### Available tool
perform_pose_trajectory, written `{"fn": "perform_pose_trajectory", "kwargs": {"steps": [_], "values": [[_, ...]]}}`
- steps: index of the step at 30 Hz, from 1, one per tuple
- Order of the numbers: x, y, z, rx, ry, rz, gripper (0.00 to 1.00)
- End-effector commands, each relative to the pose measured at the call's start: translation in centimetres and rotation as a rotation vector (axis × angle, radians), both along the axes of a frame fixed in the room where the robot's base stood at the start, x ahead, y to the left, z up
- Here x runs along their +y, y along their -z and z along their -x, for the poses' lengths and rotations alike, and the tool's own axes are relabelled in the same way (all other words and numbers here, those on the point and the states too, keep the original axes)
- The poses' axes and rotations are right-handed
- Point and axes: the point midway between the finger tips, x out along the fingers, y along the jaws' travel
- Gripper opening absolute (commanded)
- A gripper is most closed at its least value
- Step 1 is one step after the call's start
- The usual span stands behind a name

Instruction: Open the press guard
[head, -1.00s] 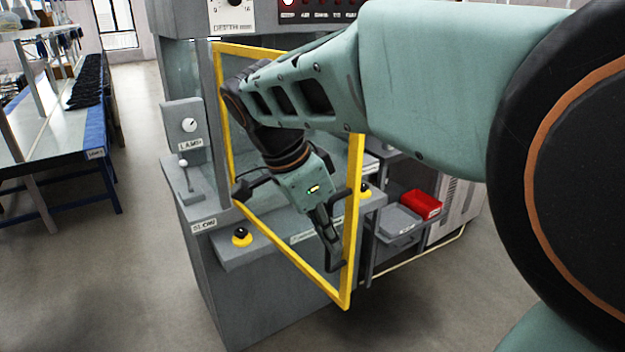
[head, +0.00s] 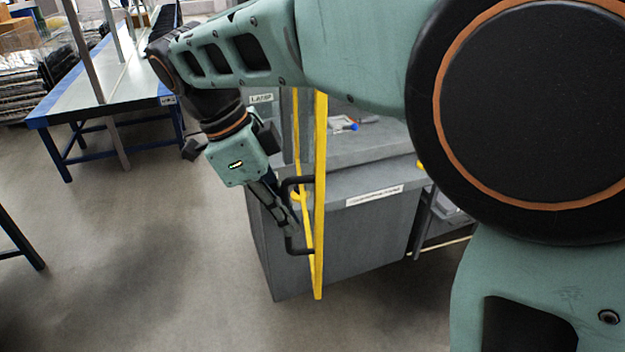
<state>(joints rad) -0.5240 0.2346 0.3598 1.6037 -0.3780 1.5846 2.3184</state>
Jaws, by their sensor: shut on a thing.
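The press guard (head: 319,200) is a yellow frame, seen nearly edge-on in the head view, swung out from the front of the grey press (head: 370,225). A black bar handle (head: 288,217) stands out from the left side of its free edge. My gripper (head: 293,228) is at this handle, shut on it, with the fingers reaching down to the right from the teal wrist. The exact finger contact is small and partly hidden. My arm hides the top of the guard and the upper part of the press.
A blue-edged workbench (head: 100,95) stands at the left. The grey floor (head: 170,270) between it and the press is clear. A small red and blue item (head: 343,124) lies on the press bed. My arm covers much of the right.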

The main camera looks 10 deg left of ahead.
Motion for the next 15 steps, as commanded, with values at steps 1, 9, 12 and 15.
{"fn": "perform_pose_trajectory", "kwargs": {"steps": [1,9,12,15], "values": [[0.07,0.03,0.03,0.001,-0.002,-0.001,0.00],[0.06,0.04,0.02,0.001,-0.002,-0.001,0.10],[0.04,0.03,0.01,0.001,-0.001,-0.001,0.21],[0.03,0.02,0.01,0.001,-0.001,-0.001,0.26]]}}
